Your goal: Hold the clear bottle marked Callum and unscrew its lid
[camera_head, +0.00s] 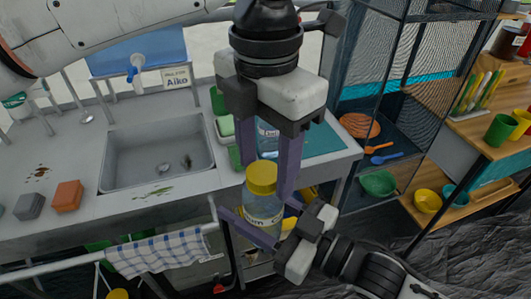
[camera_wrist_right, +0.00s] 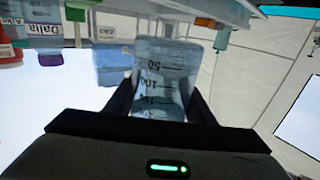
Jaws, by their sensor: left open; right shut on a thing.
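The clear bottle (camera_head: 263,214) with a yellow lid (camera_head: 262,179) is upright in front of the counter edge. Dark lettering on its side is partly hidden, and I cannot read a name. My right gripper (camera_head: 256,226) is shut on the bottle's body from the lower right. In the right wrist view the bottle (camera_wrist_right: 162,75) stands between the fingers and shows volume marks. My left gripper (camera_head: 267,180) points down from above. It is open, with its fingers at the lid's sides, and I cannot tell whether they touch it.
Behind the left fingers, another clear bottle (camera_head: 267,140) stands on the counter. A checked towel (camera_head: 158,253) hangs on the front rail. A mesh shelf (camera_head: 410,90) stands to the right.

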